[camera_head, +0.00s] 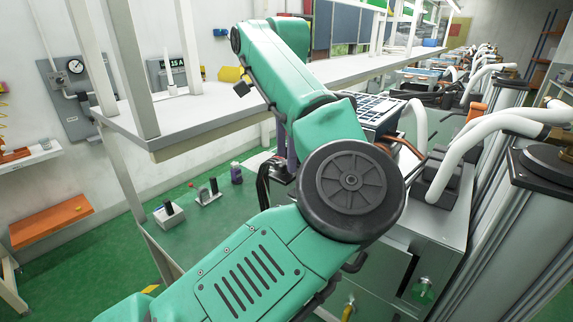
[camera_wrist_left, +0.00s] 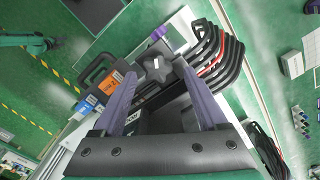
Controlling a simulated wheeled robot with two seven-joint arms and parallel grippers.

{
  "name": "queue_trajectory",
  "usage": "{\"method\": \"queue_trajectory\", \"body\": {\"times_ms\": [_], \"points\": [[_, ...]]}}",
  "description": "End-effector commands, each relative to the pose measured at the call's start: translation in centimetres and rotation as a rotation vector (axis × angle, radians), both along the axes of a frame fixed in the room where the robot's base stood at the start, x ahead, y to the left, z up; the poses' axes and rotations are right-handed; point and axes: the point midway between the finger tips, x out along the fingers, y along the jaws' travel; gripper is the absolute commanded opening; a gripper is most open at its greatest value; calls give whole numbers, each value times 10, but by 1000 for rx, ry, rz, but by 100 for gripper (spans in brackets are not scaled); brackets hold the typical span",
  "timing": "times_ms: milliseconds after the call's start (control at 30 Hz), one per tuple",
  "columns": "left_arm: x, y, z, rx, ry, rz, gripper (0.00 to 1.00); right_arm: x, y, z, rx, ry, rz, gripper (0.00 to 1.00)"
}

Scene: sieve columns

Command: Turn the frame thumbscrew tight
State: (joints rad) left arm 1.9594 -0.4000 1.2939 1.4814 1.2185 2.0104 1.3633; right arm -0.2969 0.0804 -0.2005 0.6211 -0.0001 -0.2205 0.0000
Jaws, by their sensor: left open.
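In the left wrist view my left gripper (camera_wrist_left: 156,72) is open, its two purple fingers spread apart. A dark block with a small white label (camera_wrist_left: 131,116) sits nearer, between the fingers. My right gripper is not in view.
In the head view, a white bench (camera_head: 215,112) stands behind my arm, and white hoses (camera_head: 455,150) are at right. Green floor is open at left.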

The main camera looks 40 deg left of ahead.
Motion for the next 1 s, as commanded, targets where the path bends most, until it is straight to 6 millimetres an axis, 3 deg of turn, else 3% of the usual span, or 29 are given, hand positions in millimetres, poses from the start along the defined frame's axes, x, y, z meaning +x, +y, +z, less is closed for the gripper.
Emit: {"method": "queue_trajectory", "body": {"times_ms": [100, 333, 367, 533, 567, 1000], "points": [[0, 0, -9, 2, -1, 0, 75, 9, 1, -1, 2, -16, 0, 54], [0, 0, -10, 2, -2, -1, 75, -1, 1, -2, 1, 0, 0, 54], [0, 0, -10, 1, -2, -1, 68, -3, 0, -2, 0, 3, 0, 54], [0, 0, -10, 2, -1, -1, 3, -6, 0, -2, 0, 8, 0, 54], [0, 0, -10, 2, -1, -1, 0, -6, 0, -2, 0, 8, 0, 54], [0, 0, -10, 0, -1, -78, 0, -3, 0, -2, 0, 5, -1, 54]]}}
